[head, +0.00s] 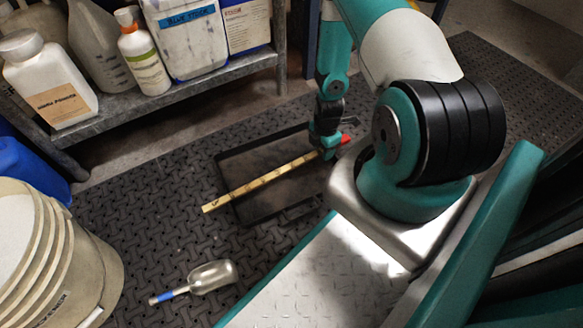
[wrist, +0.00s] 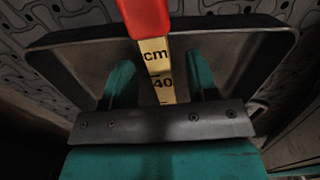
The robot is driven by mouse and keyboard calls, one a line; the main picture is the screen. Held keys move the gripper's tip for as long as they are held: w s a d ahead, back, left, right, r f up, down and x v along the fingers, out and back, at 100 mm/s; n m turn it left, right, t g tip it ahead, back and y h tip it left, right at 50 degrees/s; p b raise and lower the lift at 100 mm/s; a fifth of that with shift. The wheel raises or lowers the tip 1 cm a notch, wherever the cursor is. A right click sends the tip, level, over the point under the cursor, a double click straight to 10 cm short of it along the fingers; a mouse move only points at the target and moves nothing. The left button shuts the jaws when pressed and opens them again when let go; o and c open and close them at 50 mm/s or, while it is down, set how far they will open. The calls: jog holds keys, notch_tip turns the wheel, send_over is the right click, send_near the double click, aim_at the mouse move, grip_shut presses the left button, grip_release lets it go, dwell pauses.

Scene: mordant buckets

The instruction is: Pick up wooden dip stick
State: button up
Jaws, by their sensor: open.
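The wooden dip stick (head: 262,182) is a long pale stick with dark markings and a red end. In the head view it lies across a dark tray (head: 235,207), with its pale end past the tray's left rim and its red end near my arm. My gripper (head: 330,152) is down at the red end of the stick. In the wrist view the stick (wrist: 155,58), marked "cm" and "40", runs between the two teal fingers of my gripper (wrist: 163,85). The fingers stand apart with space on both sides of the stick.
A metal scoop (head: 212,277) with a blue band lies on the black mat (head: 140,215). Stacked pale buckets (head: 95,265) stand at the left. A shelf (head: 190,88) with several bottles and containers is at the back. The mat between tray and buckets is mostly clear.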

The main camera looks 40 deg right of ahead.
grip_shut()
jog(key=shift+r, duration=0.2)
